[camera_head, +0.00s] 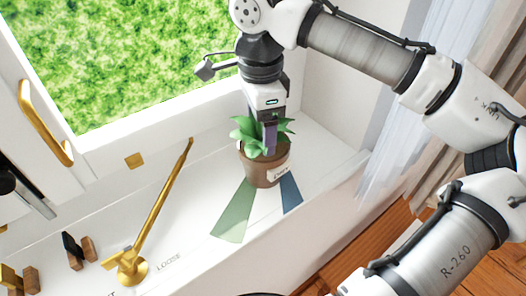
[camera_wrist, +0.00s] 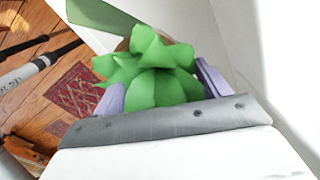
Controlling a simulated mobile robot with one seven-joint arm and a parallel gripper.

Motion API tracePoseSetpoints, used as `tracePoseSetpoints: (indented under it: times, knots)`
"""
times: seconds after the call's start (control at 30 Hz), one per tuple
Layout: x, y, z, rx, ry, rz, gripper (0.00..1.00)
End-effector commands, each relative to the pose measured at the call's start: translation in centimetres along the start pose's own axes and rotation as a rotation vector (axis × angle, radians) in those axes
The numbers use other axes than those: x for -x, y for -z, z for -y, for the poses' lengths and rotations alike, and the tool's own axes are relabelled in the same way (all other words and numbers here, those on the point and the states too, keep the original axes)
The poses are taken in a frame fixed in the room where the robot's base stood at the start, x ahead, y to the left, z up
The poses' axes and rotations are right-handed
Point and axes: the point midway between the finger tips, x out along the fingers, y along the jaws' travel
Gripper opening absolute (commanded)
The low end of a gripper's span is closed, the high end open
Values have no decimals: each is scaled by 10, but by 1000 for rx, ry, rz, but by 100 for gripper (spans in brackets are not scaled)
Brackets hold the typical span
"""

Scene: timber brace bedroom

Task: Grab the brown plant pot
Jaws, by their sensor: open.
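The brown plant pot (camera_head: 259,170) stands upright on the white window sill, with a green leafy plant (camera_head: 247,137) in it and a small pale label on its front. My gripper (camera_head: 270,138) points down right over the pot, its fingers among the leaves. In the wrist view my gripper (camera_wrist: 160,92) is open, with one purple finger on each side of the green leaves (camera_wrist: 150,75). The leaves hide most of the pot there; only a bit of brown rim (camera_wrist: 124,45) shows behind them. I cannot tell whether the fingers touch the pot.
A green strip (camera_head: 234,212) and a blue strip (camera_head: 291,193) lie on the sill (camera_head: 190,235) before the pot. A brass stay (camera_head: 160,205) stands to the left, with small wooden blocks (camera_head: 80,250) beyond. A pale curtain (camera_head: 410,110) hangs at right.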

Motion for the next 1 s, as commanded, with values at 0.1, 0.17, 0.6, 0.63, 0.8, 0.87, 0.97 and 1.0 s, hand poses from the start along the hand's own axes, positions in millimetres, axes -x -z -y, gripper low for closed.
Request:
tracePoseSetpoints:
  times: [0.1,0.17,0.6,0.63,0.8,0.87,0.97,1.0]
  knots:
    - [0,0,0,0,0,0,75]
    - [0,0,0,0,0,0,70]
    - [0,0,0,0,0,0,13]
    - [0,0,0,0,0,0,9]
    - [1,0,0,-1,0,0,0]
    - [1,0,0,-1,0,0,0]
    - [2,0,0,-1,2,0,0]
    - [2,0,0,-1,2,0,0]
